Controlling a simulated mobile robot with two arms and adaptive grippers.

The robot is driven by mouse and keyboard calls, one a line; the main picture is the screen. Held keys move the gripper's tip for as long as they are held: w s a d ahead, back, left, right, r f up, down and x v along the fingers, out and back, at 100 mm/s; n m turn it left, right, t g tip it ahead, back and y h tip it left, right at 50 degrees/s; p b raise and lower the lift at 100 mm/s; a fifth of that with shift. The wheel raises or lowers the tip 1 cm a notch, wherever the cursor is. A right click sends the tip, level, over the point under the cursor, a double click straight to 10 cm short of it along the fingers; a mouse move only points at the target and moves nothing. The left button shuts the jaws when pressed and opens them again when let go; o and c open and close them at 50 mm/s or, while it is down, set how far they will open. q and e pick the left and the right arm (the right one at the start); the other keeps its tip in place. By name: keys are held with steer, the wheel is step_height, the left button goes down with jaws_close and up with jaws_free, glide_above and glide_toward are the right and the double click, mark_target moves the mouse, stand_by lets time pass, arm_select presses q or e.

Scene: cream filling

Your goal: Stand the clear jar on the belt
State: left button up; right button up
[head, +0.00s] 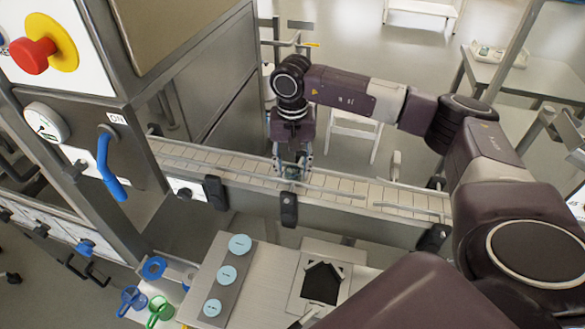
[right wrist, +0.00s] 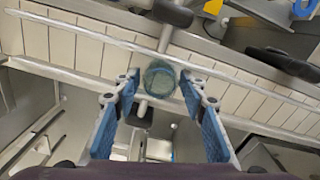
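The clear jar (right wrist: 160,80) shows in the right wrist view as a greenish, see-through round shape over the conveyor belt. It looks upright, with its round outline facing the camera. In the head view the jar (head: 292,173) is small and partly hidden by my gripper. The belt (head: 345,186) is a line of pale slats between metal rails; it also shows in the right wrist view (right wrist: 232,98). My right gripper (head: 292,162) points down over the belt. In the right wrist view its blue-padded fingers (right wrist: 160,82) are apart on either side of the jar, with gaps. My left gripper is not in view.
A guide rail (head: 330,190) and black brackets (head: 288,208) line the belt's near side. A machine with a blue lever (head: 110,168) stands at the left. A grey holder (head: 212,290) with light-blue round lids (head: 227,275) is in front of the belt.

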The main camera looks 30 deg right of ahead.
mark_target(292, 171)
steer(key=shift+r+p, duration=0.5)
step_height(292, 171, up, 12)
steer(key=b, duration=0.3)
steer(key=shift+f+b, duration=0.2)
steer(key=shift+b, duration=0.15)
